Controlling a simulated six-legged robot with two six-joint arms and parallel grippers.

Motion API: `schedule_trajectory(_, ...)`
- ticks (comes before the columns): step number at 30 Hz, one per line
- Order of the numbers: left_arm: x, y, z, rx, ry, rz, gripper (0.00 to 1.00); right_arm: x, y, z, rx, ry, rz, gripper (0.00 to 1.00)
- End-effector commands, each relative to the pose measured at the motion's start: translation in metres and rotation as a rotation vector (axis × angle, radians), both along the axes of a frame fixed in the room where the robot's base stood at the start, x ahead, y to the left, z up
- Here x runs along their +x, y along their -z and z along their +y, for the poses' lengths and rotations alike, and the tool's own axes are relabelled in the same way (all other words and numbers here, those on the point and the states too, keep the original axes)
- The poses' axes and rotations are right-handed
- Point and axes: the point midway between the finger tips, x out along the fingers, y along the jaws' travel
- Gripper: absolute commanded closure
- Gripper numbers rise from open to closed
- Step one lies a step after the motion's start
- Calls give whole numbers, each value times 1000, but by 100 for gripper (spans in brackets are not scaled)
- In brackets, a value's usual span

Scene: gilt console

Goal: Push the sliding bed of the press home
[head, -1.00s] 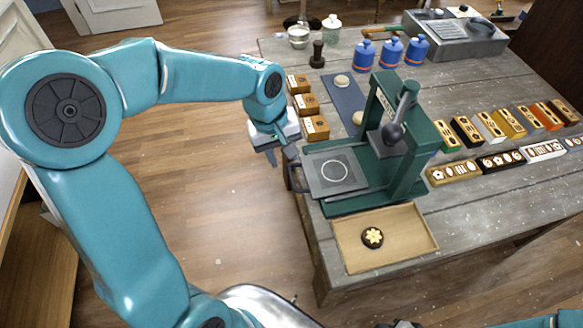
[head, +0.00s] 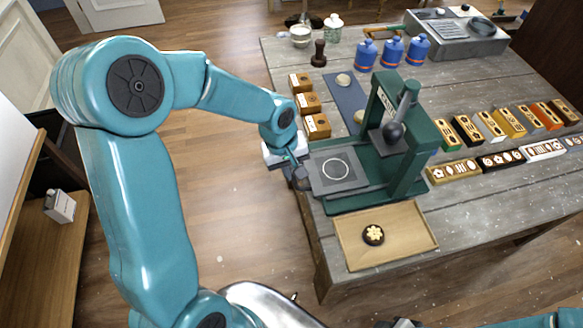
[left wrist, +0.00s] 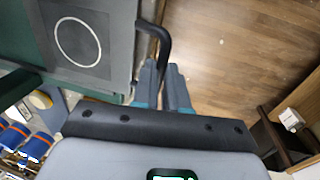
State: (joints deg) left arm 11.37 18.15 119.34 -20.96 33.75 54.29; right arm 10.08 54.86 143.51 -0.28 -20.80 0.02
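The green press (head: 408,150) stands at the table's near left corner. Its sliding bed (head: 350,185), a dark plate with a pale ring, sticks out left of the press head. The bed's black loop handle (left wrist: 164,42) projects from its outer end, past the table edge. My left gripper (head: 298,172) is at this handle. In the left wrist view its two fingers (left wrist: 162,75) stand close together, one on each side of the bar, with a narrow gap about the bar's width. The fingers partly hide the handle. My right gripper is not clearly visible.
A wooden tray (head: 350,258) with a dark flower-topped cake (head: 373,235) lies in front of the press. Wooden blocks (head: 316,126) stand behind the bed, near the left edge. A blue mat (head: 347,98) lies behind the press.

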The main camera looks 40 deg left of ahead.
Motion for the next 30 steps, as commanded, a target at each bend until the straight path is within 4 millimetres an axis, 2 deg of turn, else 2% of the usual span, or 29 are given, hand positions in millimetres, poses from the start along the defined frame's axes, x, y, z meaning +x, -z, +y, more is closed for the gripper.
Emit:
schedule_trajectory(5,9,2,-7,1,4,-3,100,0,5,0,0,0,0,57)
schedule_trajectory(10,43,3,-36,0,7,-7,100,0,18,0,0,0,0,57)
schedule_trajectory(15,79,0,-66,1,4,-5,100,0,22,0,0,0,0,57)
schedule_trajectory(18,93,0,-78,1,2,-4,100,0,22,0,0,0,0,57)
schedule_trajectory(22,101,-1,-85,1,1,-4,100,0,22,0,0,0,0,57)
schedule_trajectory(30,103,-2,-87,-1,-1,-8,100,0,22,0,0,0,0,57)
